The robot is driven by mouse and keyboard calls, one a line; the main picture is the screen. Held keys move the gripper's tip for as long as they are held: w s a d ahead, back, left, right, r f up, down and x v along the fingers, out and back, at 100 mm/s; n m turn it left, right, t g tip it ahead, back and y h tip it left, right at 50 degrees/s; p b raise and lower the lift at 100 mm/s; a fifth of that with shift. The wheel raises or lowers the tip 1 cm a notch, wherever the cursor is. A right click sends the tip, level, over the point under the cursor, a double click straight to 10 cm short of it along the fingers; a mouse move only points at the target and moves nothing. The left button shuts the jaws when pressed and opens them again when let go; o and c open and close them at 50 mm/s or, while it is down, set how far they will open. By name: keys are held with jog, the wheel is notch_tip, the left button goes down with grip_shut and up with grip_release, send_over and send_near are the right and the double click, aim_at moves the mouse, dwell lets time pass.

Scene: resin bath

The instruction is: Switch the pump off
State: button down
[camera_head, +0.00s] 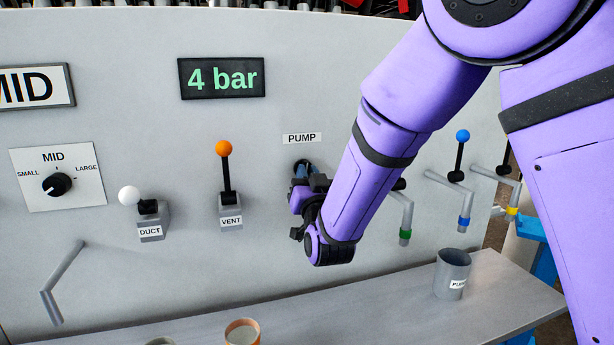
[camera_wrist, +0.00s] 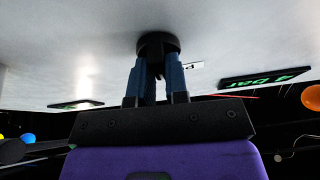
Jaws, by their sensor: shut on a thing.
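The white PUMP label (camera_head: 302,138) is on the grey panel in the head view. Below it, a dark round pump knob (camera_wrist: 158,41) sits on the panel; it shows in the wrist view at the fingertips. My gripper (camera_head: 303,170) reaches the panel just under the label. In the wrist view its two blue fingers (camera_wrist: 158,72) are closed on the knob, one on each side. My gripper and arm hide most of the knob in the head view, and I cannot tell which way it is set.
Left of the pump are the orange-tipped VENT lever (camera_head: 224,165), upright, and the white-tipped DUCT lever (camera_head: 136,198). A display (camera_head: 221,78) reads 4 bar. A size dial (camera_head: 57,184) points left of MID. A grey cup (camera_head: 453,273) stands on the ledge (camera_head: 395,309). Spouts and a blue-tipped lever (camera_head: 460,155) are right.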

jog(key=shift+n+y, duration=0.8)
jog(key=shift+n, duration=0.6)
jog(key=c, duration=1.1)
grip_release()
jog(key=v, duration=1.1)
jog(key=shift+r, duration=0.15)
